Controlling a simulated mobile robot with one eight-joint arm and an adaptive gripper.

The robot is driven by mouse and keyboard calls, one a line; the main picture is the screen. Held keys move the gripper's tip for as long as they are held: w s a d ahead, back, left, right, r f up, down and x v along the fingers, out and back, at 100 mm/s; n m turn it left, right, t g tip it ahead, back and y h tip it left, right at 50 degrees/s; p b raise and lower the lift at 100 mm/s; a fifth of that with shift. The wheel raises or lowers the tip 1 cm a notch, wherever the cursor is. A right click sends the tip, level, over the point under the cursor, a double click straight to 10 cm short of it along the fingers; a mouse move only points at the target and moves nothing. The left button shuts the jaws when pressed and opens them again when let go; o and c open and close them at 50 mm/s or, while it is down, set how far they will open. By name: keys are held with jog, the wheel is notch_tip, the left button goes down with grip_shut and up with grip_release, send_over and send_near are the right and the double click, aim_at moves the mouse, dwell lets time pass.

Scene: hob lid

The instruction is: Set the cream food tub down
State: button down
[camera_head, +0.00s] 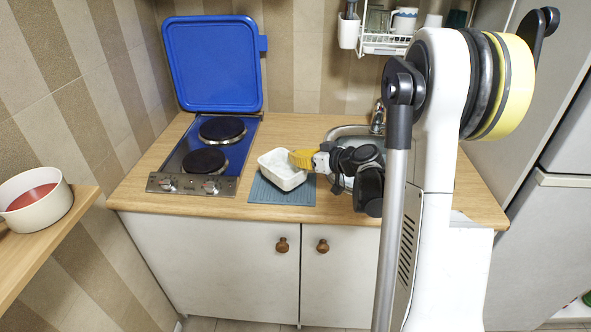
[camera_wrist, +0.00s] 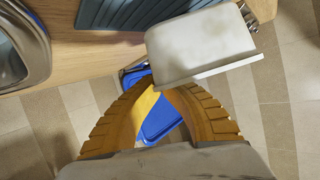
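The cream food tub (camera_head: 283,170) is a small, pale, open container over the blue-grey ribbed mat (camera_head: 262,195) in the head view. It also shows in the wrist view (camera_wrist: 205,42), with the mat (camera_wrist: 118,12) beyond it. My gripper (camera_head: 302,158) comes from the right, its yellow fingers at the tub's right rim. In the wrist view the fingers (camera_wrist: 162,88) close together at the tub's near edge and seem shut on it. The tub hides the very tips. I cannot tell whether its base touches the mat.
The hob (camera_head: 205,150), with two dark plates, lies left of the mat, its blue lid (camera_head: 212,62) upright against the wall. A sink (camera_head: 345,132) is behind my gripper. Bare wooden worktop (camera_head: 150,165) is left of the hob. A cream bowl (camera_head: 35,205), red inside, stands on the left shelf.

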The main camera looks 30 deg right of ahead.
aim_at(287, 164)
notch_tip(287, 164, down, 4)
jog(key=shift+r+b, duration=0.1)
jog(key=shift+b, duration=0.75)
jog(key=shift+r, duration=0.15)
jog(key=c, duration=2.1)
grip_release()
jog(key=o, duration=0.5)
